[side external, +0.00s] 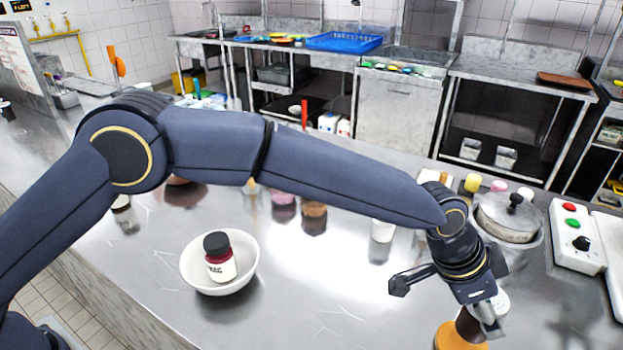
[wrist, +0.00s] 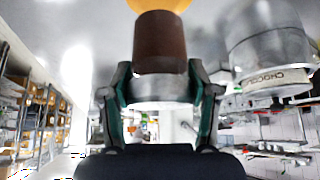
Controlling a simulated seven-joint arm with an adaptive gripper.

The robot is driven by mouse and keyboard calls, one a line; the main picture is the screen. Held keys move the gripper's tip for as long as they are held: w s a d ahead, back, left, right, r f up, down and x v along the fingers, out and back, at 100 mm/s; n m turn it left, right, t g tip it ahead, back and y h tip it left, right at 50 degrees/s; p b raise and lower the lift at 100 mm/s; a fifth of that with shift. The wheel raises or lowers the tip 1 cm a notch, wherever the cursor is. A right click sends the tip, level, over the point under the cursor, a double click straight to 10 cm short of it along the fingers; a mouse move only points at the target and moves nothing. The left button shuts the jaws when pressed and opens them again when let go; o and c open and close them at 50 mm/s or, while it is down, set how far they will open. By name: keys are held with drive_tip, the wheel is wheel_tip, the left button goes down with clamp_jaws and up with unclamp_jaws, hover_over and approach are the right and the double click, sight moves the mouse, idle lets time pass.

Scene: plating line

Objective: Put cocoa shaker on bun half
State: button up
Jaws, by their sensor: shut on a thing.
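The cocoa shaker has a brown body (wrist: 160,42) and a pale metal top (wrist: 160,90). My gripper (wrist: 158,82) is shut on the metal top, one finger on each side. In the side external view my gripper (side external: 487,318) is at the lower right, and the shaker's brown body (side external: 468,325) is partly hidden behind it. The orange-yellow bun half (side external: 458,338) is at the bottom edge, cut off by the frame. It also shows at the top of the wrist view (wrist: 160,4), at the shaker's brown end. They look touching, but a small gap cannot be ruled out.
A lidded metal pot (side external: 508,218) stands behind my gripper, close on the right in the wrist view (wrist: 270,50). A control box (side external: 577,237) is further right. A white bowl (side external: 190,268) with a dark-capped jar (side external: 220,260) is left. The counter between is mostly clear.

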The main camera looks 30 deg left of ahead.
sight(477, 320)
drive_tip(key=shift+w+d+f, duration=0.1)
drive_tip(key=shift+d+f, duration=0.05)
drive_tip(key=shift+f, duration=1.55)
drive_tip(key=shift+f, duration=0.15)
drive_tip(key=o, duration=1.3)
